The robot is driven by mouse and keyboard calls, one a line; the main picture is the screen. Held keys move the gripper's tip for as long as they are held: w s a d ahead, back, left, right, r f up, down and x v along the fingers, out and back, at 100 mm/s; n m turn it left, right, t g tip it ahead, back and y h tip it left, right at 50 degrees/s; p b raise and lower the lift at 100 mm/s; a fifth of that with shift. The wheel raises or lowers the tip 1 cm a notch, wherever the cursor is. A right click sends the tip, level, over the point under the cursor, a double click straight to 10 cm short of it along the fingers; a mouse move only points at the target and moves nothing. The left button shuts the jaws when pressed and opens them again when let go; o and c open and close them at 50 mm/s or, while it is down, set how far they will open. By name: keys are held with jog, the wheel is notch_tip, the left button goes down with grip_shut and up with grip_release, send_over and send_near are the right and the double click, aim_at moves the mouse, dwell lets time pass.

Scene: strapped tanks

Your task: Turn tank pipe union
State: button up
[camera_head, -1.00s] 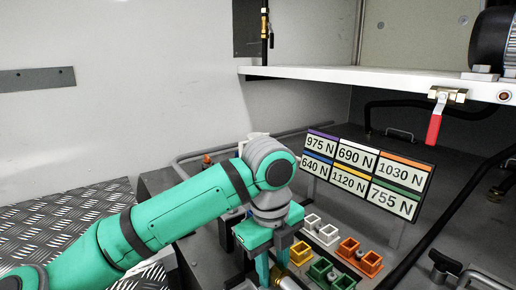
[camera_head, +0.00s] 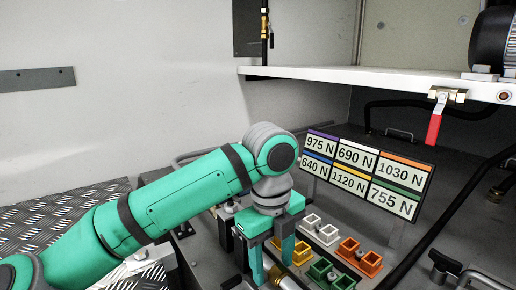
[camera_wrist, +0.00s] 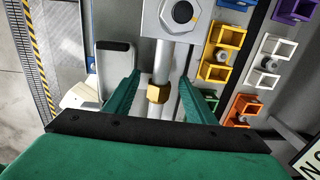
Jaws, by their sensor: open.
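The brass hex union nut (camera_wrist: 159,93) sits on a grey metal pipe (camera_wrist: 163,62) that runs down from a metal block with a dark hex fitting (camera_wrist: 182,14) in the wrist view. In the head view, a brass piece (camera_head: 289,283) shows at the bottom edge, partly cut off. My gripper (camera_wrist: 159,82) is open, with one teal finger on each side of the nut and visible gaps between. In the head view, my gripper (camera_head: 271,262) points downward over the pipework.
Coloured square sockets, such as orange (camera_head: 370,264) and green (camera_head: 320,270), stand right of my gripper. A force label board (camera_head: 366,172) rises behind them. A white shelf (camera_head: 350,77) with a red-handled valve (camera_head: 434,129) hangs above. A pale bracket (camera_wrist: 113,68) stands left of the nut.

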aim_at(272, 267)
jog(key=shift+s+a+r, duration=0.1)
jog(key=shift+a+r, duration=0.05)
jog(key=shift+r, duration=2.65)
jog(key=shift+o, duration=0.6)
jog(key=o, duration=0.4)
jog(key=shift+o, duration=0.2)
jog(key=shift+r, duration=0.1)
